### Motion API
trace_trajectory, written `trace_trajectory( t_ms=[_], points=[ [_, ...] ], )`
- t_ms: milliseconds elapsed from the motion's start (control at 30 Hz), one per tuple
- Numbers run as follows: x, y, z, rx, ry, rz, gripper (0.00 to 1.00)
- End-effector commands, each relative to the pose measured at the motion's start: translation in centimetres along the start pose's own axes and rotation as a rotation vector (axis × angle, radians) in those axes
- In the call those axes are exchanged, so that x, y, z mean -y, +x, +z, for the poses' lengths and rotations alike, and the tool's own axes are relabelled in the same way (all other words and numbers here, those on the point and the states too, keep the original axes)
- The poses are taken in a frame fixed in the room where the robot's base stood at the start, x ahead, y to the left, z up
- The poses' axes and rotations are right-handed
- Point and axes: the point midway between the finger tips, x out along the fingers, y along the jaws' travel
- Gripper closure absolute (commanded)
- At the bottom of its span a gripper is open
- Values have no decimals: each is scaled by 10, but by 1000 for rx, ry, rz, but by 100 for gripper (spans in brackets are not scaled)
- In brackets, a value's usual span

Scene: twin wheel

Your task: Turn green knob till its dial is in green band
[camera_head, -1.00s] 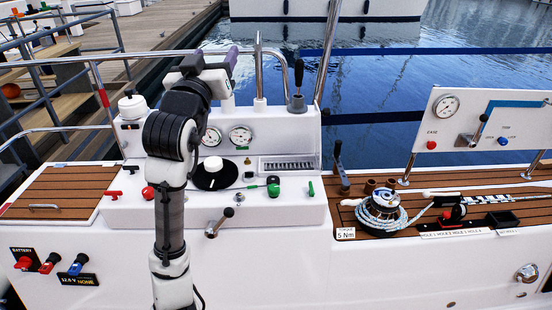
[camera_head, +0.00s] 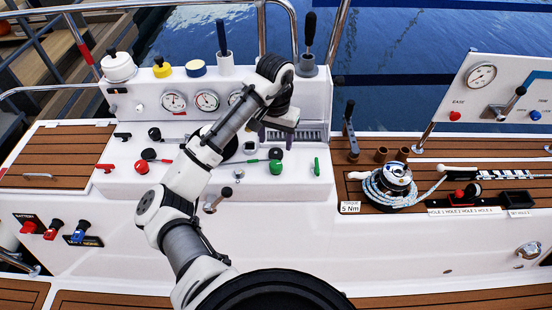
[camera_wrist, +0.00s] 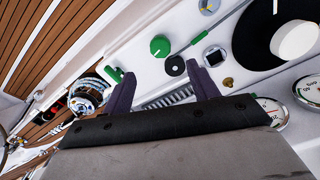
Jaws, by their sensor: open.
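The green knob (camera_head: 276,167) is a round knob on the white console's lower shelf; it also shows in the wrist view (camera_wrist: 160,46), ahead of my fingers. My gripper (camera_wrist: 164,88) is open and empty, its two dark purple fingers apart, and the knob is clear of them. In the head view my gripper (camera_head: 278,132) hangs over the console, just behind the knob. Round white gauges, one on the left (camera_head: 173,102) and one beside it (camera_head: 207,100), sit on the upright panel; a third is partly hidden by my arm. I cannot make out a green band.
A small black knob (camera_wrist: 175,66) and a green lever (camera_head: 317,167) flank the green knob. A red knob (camera_head: 141,167) is on the left. A large black disc with a white hub (camera_wrist: 295,40) lies close by. A rope winch (camera_head: 396,178) stands on the right.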

Motion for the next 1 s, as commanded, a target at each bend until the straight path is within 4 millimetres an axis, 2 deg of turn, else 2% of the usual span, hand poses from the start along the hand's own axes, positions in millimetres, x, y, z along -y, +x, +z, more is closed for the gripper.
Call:
trace_trajectory(
  t_ms=[100, 400, 633, 967, 1000],
  points=[
    [-2, 26, 0, 2, -1, 7, 41],
    [-1, 81, 0, 0, -1, 5, 41],
    [0, 101, -1, -3, 0, 1, 41],
    [0, 105, -1, -4, 0, 1, 41],
    [0, 105, -1, -4, 0, 1, 46]
  ],
)
